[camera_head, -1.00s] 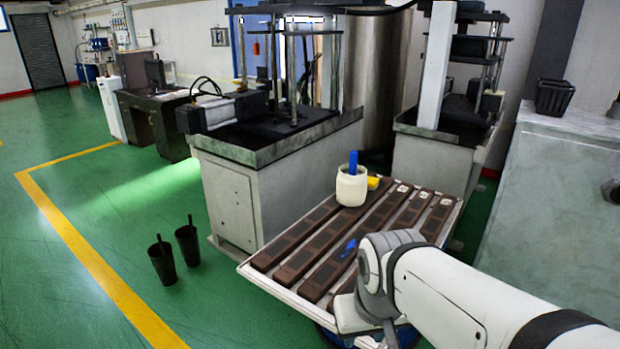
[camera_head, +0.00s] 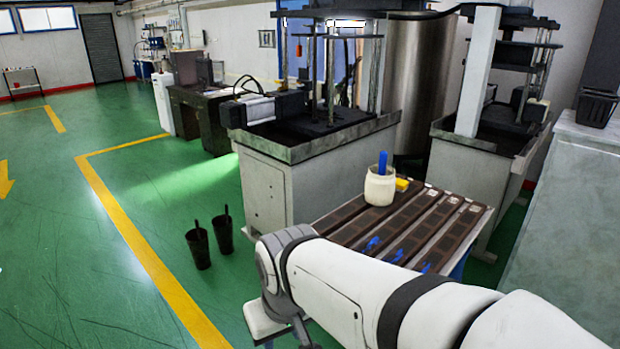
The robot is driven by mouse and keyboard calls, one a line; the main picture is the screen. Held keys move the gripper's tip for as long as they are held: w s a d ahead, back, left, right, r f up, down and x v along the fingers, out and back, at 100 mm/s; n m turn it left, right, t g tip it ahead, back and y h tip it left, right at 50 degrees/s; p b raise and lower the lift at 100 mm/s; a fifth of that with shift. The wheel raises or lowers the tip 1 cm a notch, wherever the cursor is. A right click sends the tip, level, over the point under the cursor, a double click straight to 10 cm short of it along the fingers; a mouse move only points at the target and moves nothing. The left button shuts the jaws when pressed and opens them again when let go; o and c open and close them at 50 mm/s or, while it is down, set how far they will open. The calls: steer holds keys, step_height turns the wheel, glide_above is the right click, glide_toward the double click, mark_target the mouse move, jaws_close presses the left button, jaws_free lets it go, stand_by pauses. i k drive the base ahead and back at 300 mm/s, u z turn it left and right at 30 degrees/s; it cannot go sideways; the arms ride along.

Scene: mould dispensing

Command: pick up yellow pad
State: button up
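The yellow pad (camera_head: 402,185) is a small yellow block on the slatted table (camera_head: 455,228). It sits just right of a cream jar (camera_head: 380,188) with a blue handle standing up in it, which partly hides it. My white arm reaches in from the lower right, in front of the table. The end of my arm (camera_head: 275,322) is low in the picture, left of the table's near side and well apart from the pad. My gripper's fingers are not clear at the lower edge, so I cannot tell whether they are open or shut.
Several blue items (camera_head: 372,243) lie on the brown slats, partly behind my arm. Two black buckets (camera_head: 210,240) stand on the green floor to the left. Grey machines (camera_head: 265,195) stand behind the table.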

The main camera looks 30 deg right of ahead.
mark_target(402, 185)
steer(key=i, duration=4.05)
steer(key=z, duration=3.5)
steer(key=i, duration=1)
